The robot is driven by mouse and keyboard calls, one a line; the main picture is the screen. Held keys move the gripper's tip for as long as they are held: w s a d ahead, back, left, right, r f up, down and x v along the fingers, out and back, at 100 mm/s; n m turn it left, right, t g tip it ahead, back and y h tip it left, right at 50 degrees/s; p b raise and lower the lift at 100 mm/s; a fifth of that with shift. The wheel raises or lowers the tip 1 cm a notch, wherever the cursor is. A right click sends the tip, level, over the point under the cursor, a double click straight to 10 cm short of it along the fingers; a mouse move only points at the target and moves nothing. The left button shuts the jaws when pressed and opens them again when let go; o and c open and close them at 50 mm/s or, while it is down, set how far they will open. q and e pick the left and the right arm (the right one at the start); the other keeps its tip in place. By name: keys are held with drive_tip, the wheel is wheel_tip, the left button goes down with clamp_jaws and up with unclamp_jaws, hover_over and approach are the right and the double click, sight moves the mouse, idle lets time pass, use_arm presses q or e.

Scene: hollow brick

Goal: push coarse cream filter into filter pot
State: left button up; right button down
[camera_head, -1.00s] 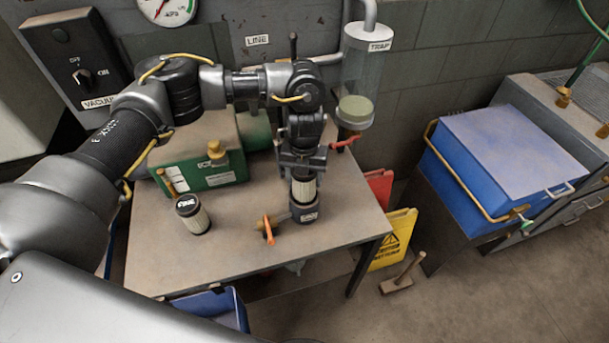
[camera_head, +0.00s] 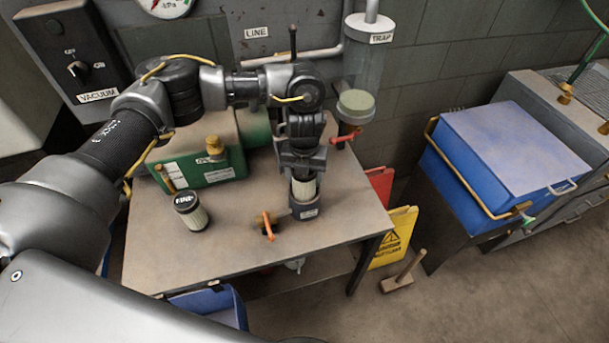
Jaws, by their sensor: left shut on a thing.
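The coarse cream filter (camera_head: 304,189) is a pale ribbed cylinder under my left gripper (camera_head: 302,170). The gripper points down and is shut on the filter's top. The filter's lower end is inside the dark filter pot (camera_head: 305,209), which stands upright on the table with a pale label on its front. Only a short band of the filter shows between gripper and pot. Another filter with a black cap marked FINE (camera_head: 190,212) stands on the table to the left. My right gripper is not in view.
A green pump (camera_head: 204,165) stands behind the fine filter. A clear trap (camera_head: 364,75) with a red-handled valve is at the back right. The table (camera_head: 215,262) is clear at the front.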

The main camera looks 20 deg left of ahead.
use_arm(q)
drive_tip(key=shift+f+b, duration=1.3)
drive_tip(key=shift+f, duration=0.45)
drive_tip(key=o, duration=1.2)
drive_tip(key=shift+s, duration=0.1)
drive_tip(key=shift+r, duration=0.35)
wheel_tip(320, 180, up, 10)
drive_tip(key=shift+f+b, duration=0.2)
drive_tip(key=shift+b, duration=0.55)
drive_tip(key=shift+r, duration=0.35)
